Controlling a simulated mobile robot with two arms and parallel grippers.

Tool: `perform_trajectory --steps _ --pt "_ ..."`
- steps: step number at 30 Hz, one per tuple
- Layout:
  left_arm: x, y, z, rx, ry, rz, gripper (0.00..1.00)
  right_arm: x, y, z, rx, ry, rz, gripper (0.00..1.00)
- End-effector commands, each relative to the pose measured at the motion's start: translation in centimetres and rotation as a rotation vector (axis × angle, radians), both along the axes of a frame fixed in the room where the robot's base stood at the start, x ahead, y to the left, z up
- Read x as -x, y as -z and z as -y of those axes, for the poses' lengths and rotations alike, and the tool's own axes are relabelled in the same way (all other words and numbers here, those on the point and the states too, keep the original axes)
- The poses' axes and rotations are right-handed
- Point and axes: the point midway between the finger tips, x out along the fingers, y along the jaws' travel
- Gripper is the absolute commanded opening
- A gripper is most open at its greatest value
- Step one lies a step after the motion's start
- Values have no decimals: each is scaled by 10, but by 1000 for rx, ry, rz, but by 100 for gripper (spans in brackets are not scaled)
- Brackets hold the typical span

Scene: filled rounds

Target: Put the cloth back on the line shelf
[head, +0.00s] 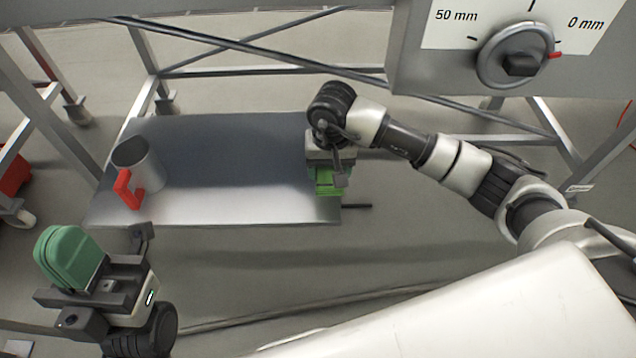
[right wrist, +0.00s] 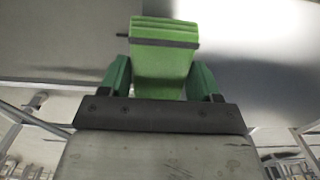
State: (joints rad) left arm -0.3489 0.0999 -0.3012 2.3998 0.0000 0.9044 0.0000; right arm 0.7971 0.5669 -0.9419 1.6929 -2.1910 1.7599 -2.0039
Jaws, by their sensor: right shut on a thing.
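A bright green folded cloth (head: 328,182) is at the right end of a grey metal shelf (head: 235,205). My right gripper (head: 326,172) is shut on it. In the right wrist view the cloth (right wrist: 163,60) sits between the two dark green fingers of the right gripper (right wrist: 161,82) and sticks out past their tips. I cannot tell whether the cloth touches the shelf. My left gripper (head: 72,256) is at the lower left, in front of the shelf and away from the cloth. Its green fingers overlap from this side, so the gap between them is hidden.
A metal mug (head: 143,163) with a red handle stands on the shelf's left part. The shelf's middle is bare. Metal frame legs and bars surround it. A grey panel with a dial (head: 516,55) hangs at the upper right. A red thing (head: 14,172) is at the left edge.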

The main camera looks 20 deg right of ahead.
Motion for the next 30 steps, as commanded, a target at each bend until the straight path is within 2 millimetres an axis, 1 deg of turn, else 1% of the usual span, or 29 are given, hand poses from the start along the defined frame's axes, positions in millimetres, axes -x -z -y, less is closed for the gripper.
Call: perform_trajectory --steps 1,3,6,10,15,17,21,25,29,30 --pt "0 7 0 -1 0 -2 0 -7 9 -8 -2 0 -2 41" --pt "0 10 0 -1 -1 -2 0 -15 14 -13 -1 0 -1 41" --pt "0 12 0 -1 -1 -3 0 -21 17 -18 0 0 0 41" --pt "0 16 0 -1 -1 -4 0 -22 24 -19 1 0 -1 41" --pt "-2 26 0 -3 -2 0 0 -21 51 -19 -1 -1 -3 41" --pt "-4 21 0 -3 -2 21 0 -22 57 -19 -1 0 -2 41" --pt "-5 18 1 -4 -3 25 0 -22 57 -18 1 0 1 41" --pt "-5 18 1 -5 -3 24 0 -22 57 -18 1 0 1 41" --pt "-6 20 1 -6 -2 30 0 -22 62 -18 1 -1 1 41" --pt "-7 17 1 -6 -3 35 0 -22 60 -18 1 -1 1 68"
